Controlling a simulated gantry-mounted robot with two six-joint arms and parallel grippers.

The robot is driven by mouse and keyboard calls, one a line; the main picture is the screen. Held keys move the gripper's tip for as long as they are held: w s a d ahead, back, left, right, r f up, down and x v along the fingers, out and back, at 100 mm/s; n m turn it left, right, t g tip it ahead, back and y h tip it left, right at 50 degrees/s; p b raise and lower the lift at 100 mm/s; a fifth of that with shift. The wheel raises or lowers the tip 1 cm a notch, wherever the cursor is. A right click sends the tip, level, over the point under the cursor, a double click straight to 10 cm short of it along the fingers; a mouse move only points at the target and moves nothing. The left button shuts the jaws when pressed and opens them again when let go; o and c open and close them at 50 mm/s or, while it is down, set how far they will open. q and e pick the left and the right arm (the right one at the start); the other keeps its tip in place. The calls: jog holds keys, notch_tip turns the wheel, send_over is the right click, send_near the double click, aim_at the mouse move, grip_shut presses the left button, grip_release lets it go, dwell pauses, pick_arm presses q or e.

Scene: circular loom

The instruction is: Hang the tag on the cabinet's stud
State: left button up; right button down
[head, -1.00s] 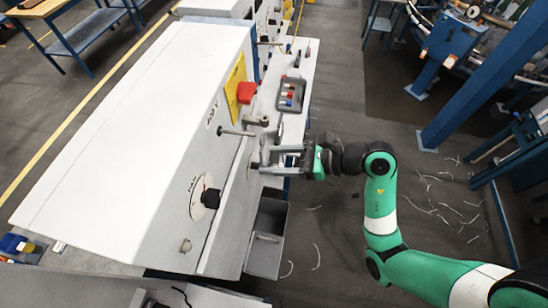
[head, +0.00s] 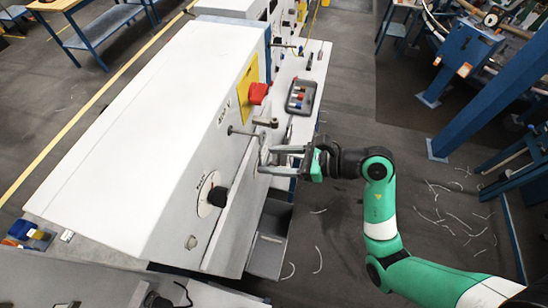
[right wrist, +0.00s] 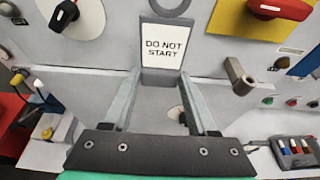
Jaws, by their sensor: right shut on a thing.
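The tag (right wrist: 164,45) is a white plate in a dark frame, reading "DO NOT START", with a dark ring at its top partly cut off by the picture edge. My right gripper (right wrist: 163,82) is shut on the tag's lower end, holding it upright in front of the cabinet (head: 150,110). In the head view the right gripper (head: 264,160) is near the cabinet's front, just below and right of the stud (head: 241,132), a thin rod sticking out. The tag looks apart from the stud. I cannot clearly make out the stud in the right wrist view. My left gripper is not in view.
A grey lever (right wrist: 240,77) sticks out to the right of the tag. A red knob (head: 258,93) on a yellow plate is above it. A black dial knob (head: 217,197) is below. A grey tray (head: 300,97) lies on the ledge. An open bin (head: 266,255) hangs beneath.

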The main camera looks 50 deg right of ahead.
jog(key=shift+w, duration=0.2)
jog(key=shift+f, duration=0.2)
dwell(0.3)
jog(key=shift+c, duration=0.5)
grip_release()
